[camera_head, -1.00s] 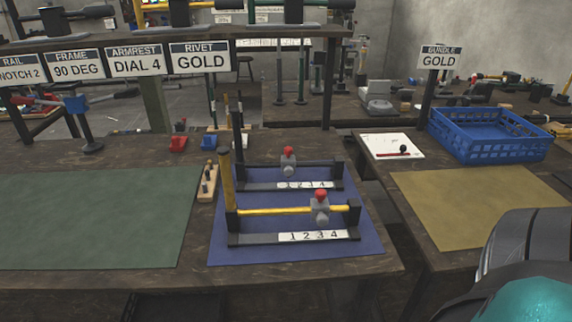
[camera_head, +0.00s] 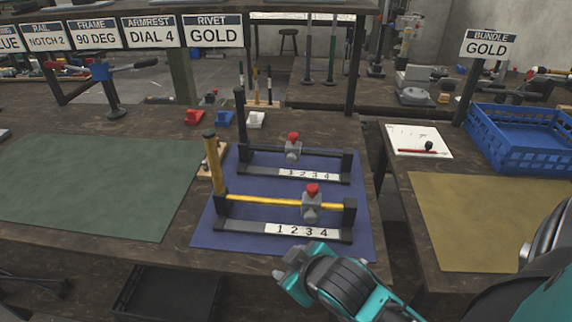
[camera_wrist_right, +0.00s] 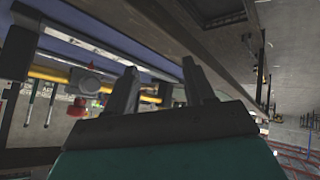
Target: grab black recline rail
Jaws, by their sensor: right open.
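The black recline rail (camera_head: 325,154) lies across the rear stand on the blue mat (camera_head: 270,242). A grey slider with a red knob (camera_head: 293,141) sits on it, above a strip numbered 1 to 4. In front of it is a matching stand with a yellow rail (camera_head: 265,202) and its own red-knobbed slider (camera_head: 311,202). My right gripper (camera_head: 287,262) is at the mat's front edge, nearer me than both rails, and touches neither. In the right wrist view its two fingers (camera_wrist_right: 160,88) are apart and empty. The yellow rail (camera_wrist_right: 50,77) shows left of them. My left gripper is out of view.
A green mat (camera_head: 95,185) lies to the left, and a tan mat (camera_head: 480,220) on the right table. A blue crate (camera_head: 520,140) stands behind the tan mat. Red, blue and white small blocks sit behind the rails. A gap separates the two tables.

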